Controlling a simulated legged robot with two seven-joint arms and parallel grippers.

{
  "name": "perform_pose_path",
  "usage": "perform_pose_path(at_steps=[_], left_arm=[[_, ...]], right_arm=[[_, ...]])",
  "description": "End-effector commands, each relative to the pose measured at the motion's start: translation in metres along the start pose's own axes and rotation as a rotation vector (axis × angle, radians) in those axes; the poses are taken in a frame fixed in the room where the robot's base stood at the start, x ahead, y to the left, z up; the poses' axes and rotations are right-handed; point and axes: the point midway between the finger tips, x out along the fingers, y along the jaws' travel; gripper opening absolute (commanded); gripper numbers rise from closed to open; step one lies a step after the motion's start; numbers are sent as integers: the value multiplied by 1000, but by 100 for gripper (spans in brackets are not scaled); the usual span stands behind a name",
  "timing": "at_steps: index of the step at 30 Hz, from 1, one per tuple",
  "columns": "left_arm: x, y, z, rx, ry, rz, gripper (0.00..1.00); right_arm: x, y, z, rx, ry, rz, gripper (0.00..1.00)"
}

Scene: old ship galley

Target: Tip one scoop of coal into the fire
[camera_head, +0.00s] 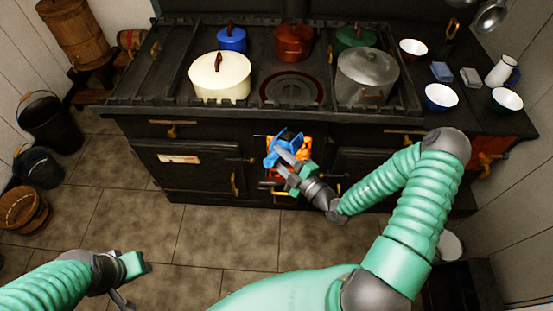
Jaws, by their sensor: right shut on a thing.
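The fire (303,147) glows orange in an opening in the middle of the black stove's front. My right gripper (287,161) is shut on a blue scoop (287,137), held right at the fire opening. The scoop covers part of the opening; I cannot tell whether coal is in it. My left gripper (129,279) hangs low at the lower left over the floor, with nothing seen in it; its jaws are not clear.
The stove (260,114) carries several pots, including a cream pot (219,78) and a grey pot (366,77). Bowls and a white jug (501,71) stand on the right. Dark buckets (46,123) and a wooden tub (24,210) stand at the left. The tiled floor between is clear.

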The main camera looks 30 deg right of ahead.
Motion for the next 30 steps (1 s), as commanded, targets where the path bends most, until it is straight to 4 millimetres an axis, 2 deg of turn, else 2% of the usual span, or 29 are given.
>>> perform_pose_path(at_steps=[1,4,30], left_arm=[[-10,0,-2,0,0,0,36],[-18,0,-4,0,0,0,36],[-99,0,-23,0,0,0,36]], right_arm=[[1,11,-4,19,-3,-7,0],[3,20,-5,71,-16,-28,0],[25,70,21,399,-88,-165,0]])
